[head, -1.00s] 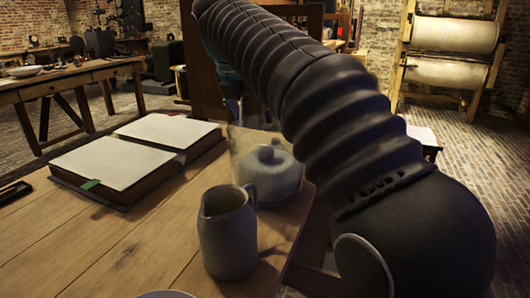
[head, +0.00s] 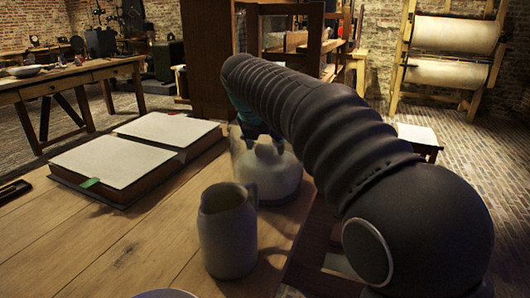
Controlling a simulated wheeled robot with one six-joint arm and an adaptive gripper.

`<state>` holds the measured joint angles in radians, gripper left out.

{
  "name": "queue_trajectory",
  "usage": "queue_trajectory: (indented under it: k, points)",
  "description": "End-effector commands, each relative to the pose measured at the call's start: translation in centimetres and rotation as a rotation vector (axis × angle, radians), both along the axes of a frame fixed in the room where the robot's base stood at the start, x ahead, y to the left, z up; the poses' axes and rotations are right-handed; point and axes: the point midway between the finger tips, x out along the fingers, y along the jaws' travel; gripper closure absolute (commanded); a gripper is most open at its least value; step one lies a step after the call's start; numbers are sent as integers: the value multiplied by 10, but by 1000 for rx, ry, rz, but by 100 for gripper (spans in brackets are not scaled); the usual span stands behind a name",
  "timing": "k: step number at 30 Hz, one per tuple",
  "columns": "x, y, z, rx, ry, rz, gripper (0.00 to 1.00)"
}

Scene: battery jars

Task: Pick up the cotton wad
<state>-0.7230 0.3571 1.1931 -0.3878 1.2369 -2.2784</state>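I cannot make out a cotton wad in the head view. A glass jar (head: 238,160) stands near the right edge of the wooden table, with a pale lidded pot (head: 272,172) in or behind it; I cannot tell which. My dark ribbed arm reaches from the lower right toward the upper middle. A teal part at its far end, likely my gripper (head: 246,118), shows just above the jar and pot. Its fingertips are too small and too hidden to read as open or shut.
A grey jug (head: 228,232) stands in front of the pot. A plate rim (head: 165,294) shows at the bottom edge. A wooden cabinet (head: 208,60) stands behind. The table's front left is mostly clear.

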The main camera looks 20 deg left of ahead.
Motion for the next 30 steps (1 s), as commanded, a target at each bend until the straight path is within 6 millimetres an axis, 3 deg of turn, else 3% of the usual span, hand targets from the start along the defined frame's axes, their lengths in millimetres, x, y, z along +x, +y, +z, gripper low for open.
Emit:
queue_trajectory:
  k: [9,14,15,30]
  points:
    - [2,0,-4,1,-1,0,27]
    - [2,0,-4,1,-1,0,67]
    - [2,0,-4,1,0,0,70]
    - [3,0,5,1,-1,0,73]
